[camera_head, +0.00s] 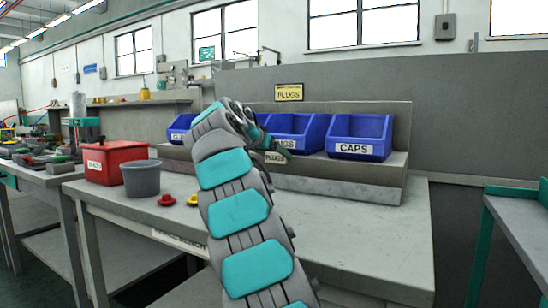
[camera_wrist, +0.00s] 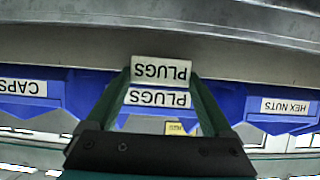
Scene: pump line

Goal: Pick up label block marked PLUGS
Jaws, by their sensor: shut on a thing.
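My gripper (camera_head: 272,150) is shut on a small white block marked PLUGS (camera_wrist: 160,71), which sits between the fingertips in the upside-down wrist view. The block also shows in the head view (camera_head: 275,157), in front of the middle blue bin (camera_head: 298,127). That bin bears its own PLUGS label (camera_wrist: 158,98), partly hidden by my gripper in the head view. I cannot tell whether the block touches the ledge under it.
A blue CAPS bin (camera_head: 357,136) stands to the right, a HEX NUTS bin (camera_wrist: 284,106) on the other side. A red box (camera_head: 115,162), grey bucket (camera_head: 141,179) and red knob (camera_head: 166,200) stand left. The bench's right front is clear.

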